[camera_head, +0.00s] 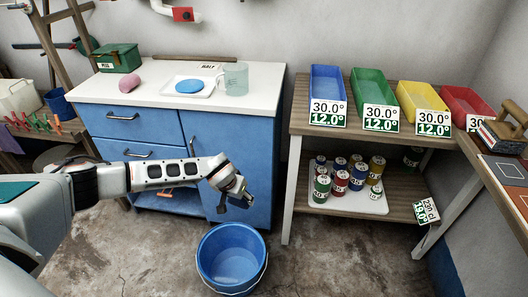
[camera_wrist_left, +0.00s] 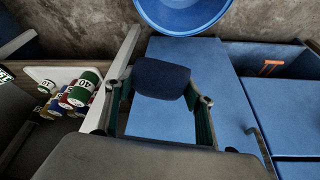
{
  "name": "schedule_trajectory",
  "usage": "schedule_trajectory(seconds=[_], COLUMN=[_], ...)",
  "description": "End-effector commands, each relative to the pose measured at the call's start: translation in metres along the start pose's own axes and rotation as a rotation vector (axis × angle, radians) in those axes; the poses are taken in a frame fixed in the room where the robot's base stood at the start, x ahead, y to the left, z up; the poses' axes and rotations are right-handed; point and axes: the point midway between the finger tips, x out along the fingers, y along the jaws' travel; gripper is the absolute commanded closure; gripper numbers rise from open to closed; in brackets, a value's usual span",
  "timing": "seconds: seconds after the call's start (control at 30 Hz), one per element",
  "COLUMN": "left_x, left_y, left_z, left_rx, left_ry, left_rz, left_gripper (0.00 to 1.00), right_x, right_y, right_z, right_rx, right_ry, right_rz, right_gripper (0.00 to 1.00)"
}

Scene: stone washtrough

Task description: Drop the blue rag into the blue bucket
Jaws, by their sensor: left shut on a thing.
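My left gripper (camera_head: 236,193) is in front of the blue cabinet, in the picture just above the far rim of the blue bucket (camera_head: 231,258). In the left wrist view my left gripper (camera_wrist_left: 160,98) is shut on the blue rag (camera_wrist_left: 161,78), a small dark blue cloth between its two fingers. The rag is hard to make out in the head view. The bucket stands upright on the floor, and the part of its inside that shows looks empty. The bucket also shows at the top edge of the left wrist view (camera_wrist_left: 184,16). My right gripper is not in view.
The blue cabinet (camera_head: 185,128) has a white top with a tray, a jug (camera_head: 235,79) and a pink lump. A wooden shelf (camera_head: 300,120) on the right carries coloured bins, with several cans below. The floor around the bucket's right is clear.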

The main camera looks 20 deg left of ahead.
Motion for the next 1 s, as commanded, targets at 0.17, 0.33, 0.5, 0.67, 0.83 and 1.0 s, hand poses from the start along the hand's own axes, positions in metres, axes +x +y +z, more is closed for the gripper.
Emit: schedule_trajectory(seconds=[0.17,0.33,0.5,0.67,0.83,1.0], left_x=[0.070,0.101,0.112,0.123,0.143,0.159], left_y=[-0.022,-0.036,-0.042,-0.042,-0.042,-0.042], left_z=[0.075,0.114,0.129,0.136,0.148,0.154], left_rx=[-0.001,0.003,0.004,0.006,0.005,0.005], left_ry=[-0.018,-0.009,-0.001,-0.002,-0.010,-0.009], left_rz=[-0.001,0.001,0.002,0.003,0.004,0.004], left_gripper=[0.83,0.83,0.83,0.83,0.83,0.83], right_x=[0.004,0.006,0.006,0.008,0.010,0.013], right_y=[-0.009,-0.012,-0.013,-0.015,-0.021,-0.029], right_z=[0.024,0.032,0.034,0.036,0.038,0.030], right_rx=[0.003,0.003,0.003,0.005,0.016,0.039], right_ry=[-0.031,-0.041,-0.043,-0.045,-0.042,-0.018], right_rz=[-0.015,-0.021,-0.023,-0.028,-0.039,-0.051], right_gripper=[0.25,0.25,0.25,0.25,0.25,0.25])
